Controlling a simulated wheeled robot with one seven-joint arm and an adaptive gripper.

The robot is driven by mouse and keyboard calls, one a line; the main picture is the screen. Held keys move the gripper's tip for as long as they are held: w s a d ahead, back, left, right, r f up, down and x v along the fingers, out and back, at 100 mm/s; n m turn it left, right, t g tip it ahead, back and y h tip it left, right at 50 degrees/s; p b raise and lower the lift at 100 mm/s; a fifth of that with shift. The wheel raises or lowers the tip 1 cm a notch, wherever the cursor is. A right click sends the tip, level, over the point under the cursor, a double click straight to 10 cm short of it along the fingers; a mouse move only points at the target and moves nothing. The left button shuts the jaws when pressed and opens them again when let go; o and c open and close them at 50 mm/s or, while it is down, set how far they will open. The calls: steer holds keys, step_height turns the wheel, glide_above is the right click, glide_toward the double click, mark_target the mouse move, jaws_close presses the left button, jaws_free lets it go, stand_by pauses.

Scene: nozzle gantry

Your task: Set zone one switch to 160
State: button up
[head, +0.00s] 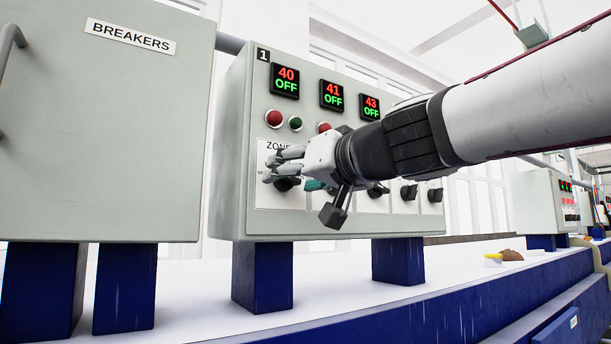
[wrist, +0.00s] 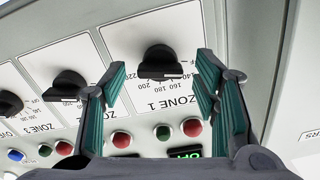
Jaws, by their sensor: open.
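The zone one switch (wrist: 160,62) is a black rotary knob on a white plate lettered ZONE 1, with printed numbers around it. In the wrist view the plate appears upside down, with 160 among the numbers by the knob. I cannot tell exactly which number the knob points to. My gripper (wrist: 161,66) is open, with one green-padded finger on each side of the knob; contact is not visible. In the head view my gripper (head: 282,168) is at the zone one plate and partly hides the knob. The first display (head: 285,81) reads 40 and OFF.
The grey control panel (head: 232,190) carries two more displays, reading 41 and 43 with OFF. Other black knobs (wrist: 69,85) sit beside the zone one switch. Red (head: 274,118) and green (head: 295,123) buttons are above its plate. A breakers cabinet (head: 110,130) stands at left.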

steer(key=shift+w+a, duration=0.2)
steer(key=shift+w, duration=0.1)
steer(key=shift+c, duration=0.6)
steer(key=c, duration=1.1)
steer(key=shift+o, duration=0.2)
steer(key=shift+m, duration=0.3)
steer(key=m+b, duration=0.1)
steer(key=m, duration=1)
